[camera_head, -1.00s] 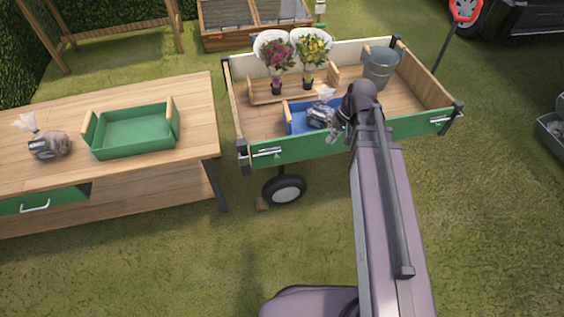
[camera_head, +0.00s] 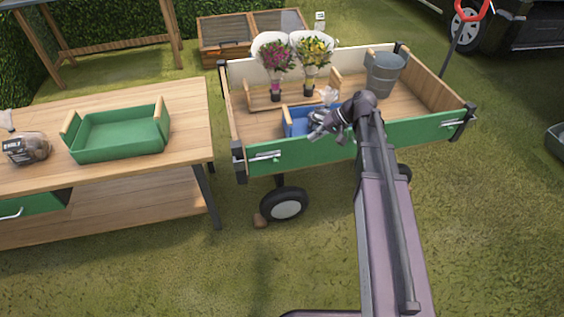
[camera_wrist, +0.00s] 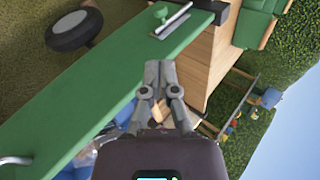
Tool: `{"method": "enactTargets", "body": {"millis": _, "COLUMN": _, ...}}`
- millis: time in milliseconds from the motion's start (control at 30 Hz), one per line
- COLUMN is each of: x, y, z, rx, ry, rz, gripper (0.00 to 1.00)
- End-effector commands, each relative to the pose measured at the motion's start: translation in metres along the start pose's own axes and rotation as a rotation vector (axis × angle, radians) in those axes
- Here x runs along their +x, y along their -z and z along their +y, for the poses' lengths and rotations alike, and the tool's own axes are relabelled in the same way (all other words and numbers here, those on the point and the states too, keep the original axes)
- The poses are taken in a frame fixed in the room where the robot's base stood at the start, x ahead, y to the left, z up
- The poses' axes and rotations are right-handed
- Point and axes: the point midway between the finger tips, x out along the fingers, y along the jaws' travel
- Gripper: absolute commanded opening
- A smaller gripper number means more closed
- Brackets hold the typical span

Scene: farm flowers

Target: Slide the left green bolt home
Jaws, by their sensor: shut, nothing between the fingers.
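The left bolt (camera_head: 266,156) is a silver bar with a small green knob, mounted on the green front board (camera_head: 318,147) of the cart near its left corner. In the wrist view the bolt (camera_wrist: 174,20) lies near the top, close to the dark corner post. My gripper (camera_head: 314,133) is at the board's upper edge, to the right of the bolt and apart from it. In the wrist view its fingers (camera_wrist: 160,68) are together and empty, pointing towards the bolt end of the board. A second silver bolt (camera_head: 457,122) sits at the board's right end.
The cart holds a blue tray (camera_head: 290,124) with a bag partly hidden by my gripper, two bouquets (camera_head: 276,62) in a wooden carrier and a metal bucket (camera_head: 384,75). A workbench (camera_head: 180,120) with a green tray (camera_head: 117,142) stands left. Grass is clear in front.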

Motion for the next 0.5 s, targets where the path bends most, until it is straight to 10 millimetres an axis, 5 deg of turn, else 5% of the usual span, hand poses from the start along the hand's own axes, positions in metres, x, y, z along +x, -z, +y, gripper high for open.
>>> {"method": "enactTargets", "body": {"millis": 500, "x": 0.0050, "y": -0.0003, "z": -0.0001, "rx": -0.001, "ry": -0.001, "rz": -0.001, "gripper": 0.00}}
